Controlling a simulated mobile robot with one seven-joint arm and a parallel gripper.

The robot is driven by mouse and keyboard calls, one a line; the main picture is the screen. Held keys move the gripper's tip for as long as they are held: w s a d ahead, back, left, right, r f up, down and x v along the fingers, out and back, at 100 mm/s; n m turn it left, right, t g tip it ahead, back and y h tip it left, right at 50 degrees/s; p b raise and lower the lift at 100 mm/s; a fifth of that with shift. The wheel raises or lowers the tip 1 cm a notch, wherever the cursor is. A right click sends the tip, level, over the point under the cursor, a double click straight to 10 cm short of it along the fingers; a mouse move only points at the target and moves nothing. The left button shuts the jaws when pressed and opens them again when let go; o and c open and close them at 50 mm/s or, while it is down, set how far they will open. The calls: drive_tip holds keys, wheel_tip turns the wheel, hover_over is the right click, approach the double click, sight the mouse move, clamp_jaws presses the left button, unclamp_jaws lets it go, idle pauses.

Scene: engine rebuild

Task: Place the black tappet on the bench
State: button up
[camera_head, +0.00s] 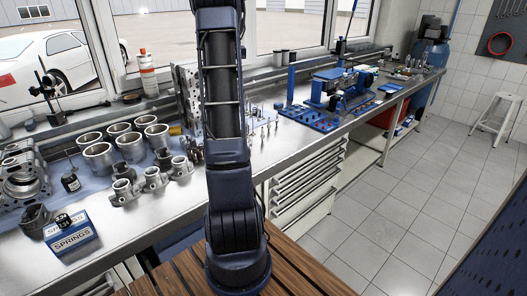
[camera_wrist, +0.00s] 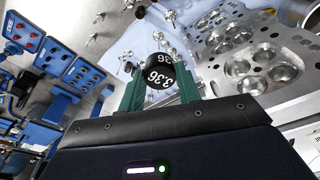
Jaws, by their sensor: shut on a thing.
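The black tappet (camera_wrist: 158,72) shows in the wrist view as a small black cylinder with white "3.36" markings. My gripper (camera_wrist: 160,90) has green fingers on both sides of it and is shut on it. In the head view my dark arm stands in the middle of the picture and hides the gripper and the tappet. The bench (camera_head: 180,205) is a long metal worktop running from the lower left to the back right. In the wrist view a light blue mat and metal parts lie beyond the tappet; its height above them is hard to tell.
Several metal cylinder liners (camera_head: 98,157) and smaller castings (camera_head: 153,179) crowd the left of the bench. A blue "SPRINGS" box (camera_head: 72,238) stands at its front left. Blue trays (camera_head: 322,120) lie farther right. A cylinder head (camera_wrist: 262,62) is at right in the wrist view.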

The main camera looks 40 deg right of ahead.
drive_tip(key=s+d+f+m, duration=0.2)
drive_tip(key=s+d+f, duration=0.4)
drive_tip(key=s+d, duration=0.35)
drive_tip(key=s+d+f+m, duration=0.2)
drive_tip(key=s+d+f, duration=0.3)
drive_tip(key=s+d, duration=0.4)
drive_tip(key=f, duration=1.3)
drive_tip(key=w+d+f, duration=0.1)
drive_tip(key=f, duration=0.5)
drive_tip(key=shift+d+f, duration=0.1)
drive_tip(key=shift+f, duration=0.2)
drive_tip(key=shift+f, duration=0.1)
drive_tip(key=o, duration=1)
drive_tip(key=shift+c, duration=0.2)
